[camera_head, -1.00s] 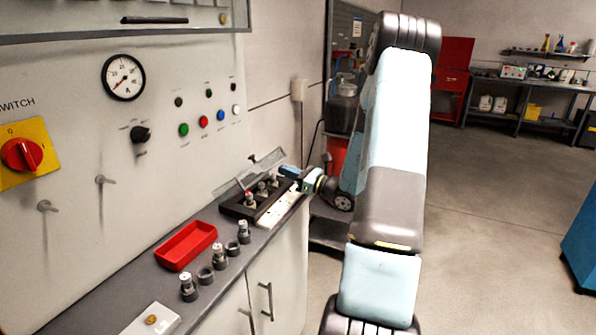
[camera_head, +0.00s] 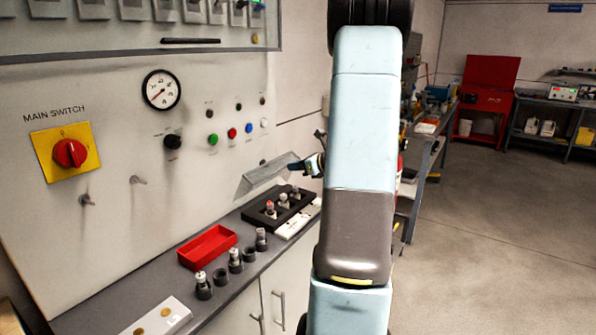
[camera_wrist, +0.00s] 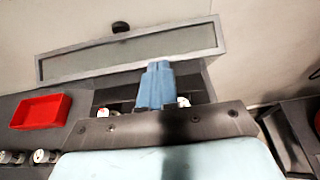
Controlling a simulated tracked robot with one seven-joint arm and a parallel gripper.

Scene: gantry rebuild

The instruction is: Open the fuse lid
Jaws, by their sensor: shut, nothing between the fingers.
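The fuse lid (camera_head: 268,178) is a clear panel in a grey frame. It stands raised at a tilt above the black fuse box (camera_head: 270,216), on the bench against the panel wall. In the wrist view the lid (camera_wrist: 130,45) spans the upper middle. Several fuses (camera_head: 284,200) stand in the box, one with a red top. My gripper (camera_head: 296,167) is at the lid's right end. Its blue fingers (camera_wrist: 157,72) are together and empty, tips close to the lid's lower frame edge; I cannot tell whether they touch. My arm hides ground to the right.
A red tray (camera_head: 207,248) and a row of holders with fuses (camera_head: 235,262) stand on the bench left of the box. The main switch (camera_head: 69,153) and several knobs project from the wall. Open floor lies to the right.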

